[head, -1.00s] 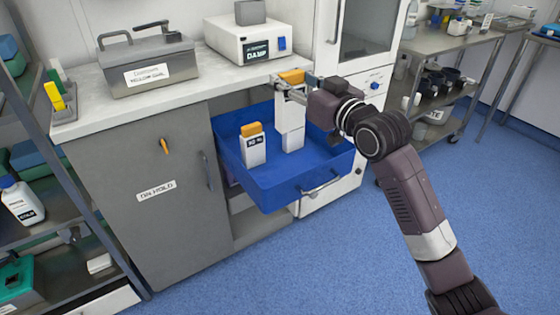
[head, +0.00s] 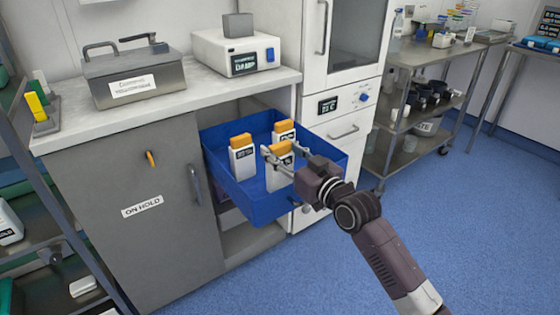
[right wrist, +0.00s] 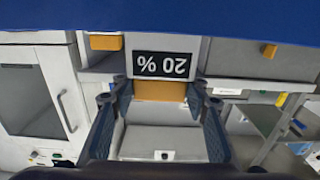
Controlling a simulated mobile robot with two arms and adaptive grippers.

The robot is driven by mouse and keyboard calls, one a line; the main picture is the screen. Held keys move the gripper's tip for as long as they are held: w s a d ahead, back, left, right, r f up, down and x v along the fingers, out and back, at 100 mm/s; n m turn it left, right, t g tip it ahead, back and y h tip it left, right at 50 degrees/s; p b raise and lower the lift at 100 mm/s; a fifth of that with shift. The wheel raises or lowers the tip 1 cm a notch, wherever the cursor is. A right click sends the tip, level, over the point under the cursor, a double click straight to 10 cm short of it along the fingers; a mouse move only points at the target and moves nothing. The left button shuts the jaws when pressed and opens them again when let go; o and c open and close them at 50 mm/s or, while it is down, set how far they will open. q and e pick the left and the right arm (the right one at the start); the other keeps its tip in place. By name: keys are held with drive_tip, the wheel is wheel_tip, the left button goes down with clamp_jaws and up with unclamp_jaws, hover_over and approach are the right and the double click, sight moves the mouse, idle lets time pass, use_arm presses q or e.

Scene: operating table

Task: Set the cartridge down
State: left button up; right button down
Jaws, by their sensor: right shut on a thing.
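The cartridge (head: 280,177), white with an orange top and a dark label, is upright inside the blue drawer (head: 262,208). My right gripper (head: 282,152) is shut on its upper part. In the right wrist view the cartridge (right wrist: 163,67) shows "20 %" upside down, with its orange end between the fingers (right wrist: 160,91). Its base is low in the drawer; I cannot tell whether it touches the floor. Two similar cartridges stand in the drawer: one to the left (head: 242,162) and one behind (head: 283,130). My left gripper is not in view.
The drawer is pulled out below the counter (head: 190,98). A grey cabinet door marked "ON HOLD" (head: 125,180) is at its left, and a white cabinet (head: 345,115) at its right. A metal box (head: 133,75) and a white device (head: 235,52) stand on the counter.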

sight(283, 162)
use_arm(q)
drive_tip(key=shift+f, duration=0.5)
use_arm(e)
drive_tip(key=shift+f, duration=1.3)
drive_tip(key=shift+f+b, duration=0.15)
drive_tip(key=shift+b, duration=0.2)
drive_tip(key=c, duration=1.1)
unclamp_jaws()
drive_tip(key=shift+c, duration=0.2)
drive_tip(key=p+v, duration=0.1)
drive_tip(key=v, duration=0.5)
drive_tip(key=shift+s+d, duration=0.1)
drive_tip(key=shift+s, duration=0.05)
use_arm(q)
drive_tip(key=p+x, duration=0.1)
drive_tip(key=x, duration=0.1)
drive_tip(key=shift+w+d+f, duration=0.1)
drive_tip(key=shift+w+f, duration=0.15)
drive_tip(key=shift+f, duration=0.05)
use_arm(e)
drive_tip(key=v, duration=0.5)
drive_tip(key=shift+s+d, duration=0.15)
drive_tip(key=shift+s, duration=0.15)
